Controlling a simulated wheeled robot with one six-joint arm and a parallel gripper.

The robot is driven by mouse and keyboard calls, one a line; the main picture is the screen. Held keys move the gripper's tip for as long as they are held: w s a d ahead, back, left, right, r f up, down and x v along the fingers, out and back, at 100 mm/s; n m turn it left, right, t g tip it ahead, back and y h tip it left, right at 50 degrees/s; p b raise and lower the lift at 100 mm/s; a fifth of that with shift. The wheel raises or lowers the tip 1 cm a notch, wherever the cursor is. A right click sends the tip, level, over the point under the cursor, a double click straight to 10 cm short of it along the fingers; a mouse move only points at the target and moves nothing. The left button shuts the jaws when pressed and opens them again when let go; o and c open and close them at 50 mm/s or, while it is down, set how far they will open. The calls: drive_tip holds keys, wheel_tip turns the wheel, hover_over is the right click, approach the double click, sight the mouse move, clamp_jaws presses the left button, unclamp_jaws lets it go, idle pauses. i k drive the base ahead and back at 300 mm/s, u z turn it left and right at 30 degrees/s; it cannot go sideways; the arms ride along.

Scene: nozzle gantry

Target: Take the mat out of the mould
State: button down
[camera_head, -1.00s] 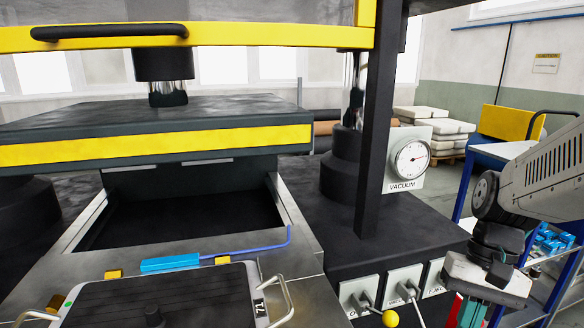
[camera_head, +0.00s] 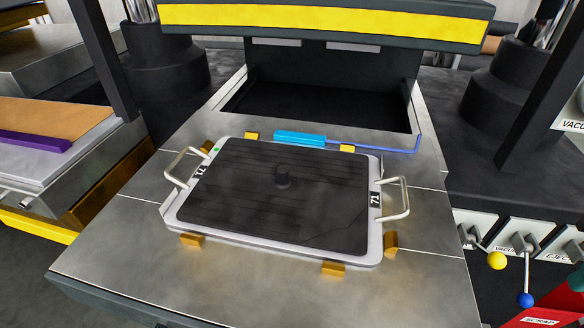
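The mould (camera_head: 376,250) is a flat light-metal plate with a wire handle at each end and tags reading 71. It lies on the steel table in front of the press, among several brass-coloured blocks. The mat (camera_head: 315,212) is a dark, ribbed rectangle lying in the mould and covering most of it. My gripper is out of the picture.
The press's raised upper plate (camera_head: 330,20) hangs behind the mould. A blue bar with a bent rod (camera_head: 300,139) lies behind the mould. Levers with yellow (camera_head: 497,260) and blue knobs stand at right. The steel table (camera_head: 240,285) is clear in front.

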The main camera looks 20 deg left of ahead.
sight(311, 198)
drive_tip(key=k, duration=0.5)
drive_tip(key=u, duration=2.75)
drive_tip(key=i, duration=1.8)
drive_tip(key=z, duration=2.15)
